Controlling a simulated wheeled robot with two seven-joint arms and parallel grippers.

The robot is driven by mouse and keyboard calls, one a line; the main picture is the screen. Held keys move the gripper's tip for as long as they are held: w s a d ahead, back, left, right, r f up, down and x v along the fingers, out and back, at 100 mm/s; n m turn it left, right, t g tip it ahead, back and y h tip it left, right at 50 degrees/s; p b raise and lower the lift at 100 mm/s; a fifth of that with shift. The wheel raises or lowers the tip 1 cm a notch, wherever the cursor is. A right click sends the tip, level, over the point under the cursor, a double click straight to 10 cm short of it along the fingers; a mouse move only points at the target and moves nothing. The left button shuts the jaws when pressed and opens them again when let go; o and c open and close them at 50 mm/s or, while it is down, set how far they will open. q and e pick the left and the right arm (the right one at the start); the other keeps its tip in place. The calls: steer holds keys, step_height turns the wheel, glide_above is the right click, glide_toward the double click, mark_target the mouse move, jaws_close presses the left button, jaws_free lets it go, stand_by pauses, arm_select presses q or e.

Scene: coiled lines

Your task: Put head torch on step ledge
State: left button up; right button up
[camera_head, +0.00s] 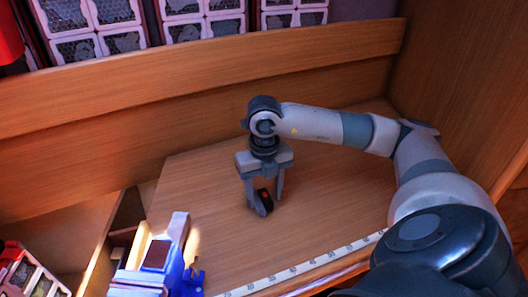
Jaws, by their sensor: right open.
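A small black object with a red patch, likely the head torch (265,199), lies on the wooden worktop (200,200). My right gripper (267,203) points down over it, with its fingers open on either side of it. I cannot tell whether either finger touches it. A long raised wooden step (200,80) runs along the back of the worktop and may be the step ledge; its top looks bare. My left gripper is not in view.
A blue vise (165,262) stands at the front left. A white measuring strip (300,269) runs along the front edge. Pink-framed boxes (100,28) stand behind the step. A wooden side wall (470,80) closes the right. The worktop left of my gripper is clear.

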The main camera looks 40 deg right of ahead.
mark_target(266, 196)
stand_by(0.3)
steer(key=shift+w, duration=0.1)
steer(key=c, duration=1.2)
steer(key=shift+o, duration=0.2)
steer(key=shift+a, duration=0.1)
steer(key=shift+r, duration=0.1)
steer(key=shift+r+b, duration=0.6)
steer(key=shift+r, duration=0.1)
steer(key=r, duration=0.1)
steer(key=b, duration=0.1)
steer(key=r, duration=0.1)
steer(key=shift+s+d+r+b, duration=0.25)
steer(key=shift+s+r+b, duration=0.05)
steer(key=shift+r, duration=0.05)
steer(key=s+d+r+b, duration=0.4)
steer(key=s+r, duration=0.2)
steer(key=s, duration=0.3)
steer(key=shift+s+d+r, duration=0.25)
steer(key=shift+s+r, duration=0.1)
steer(key=shift+r, duration=0.05)
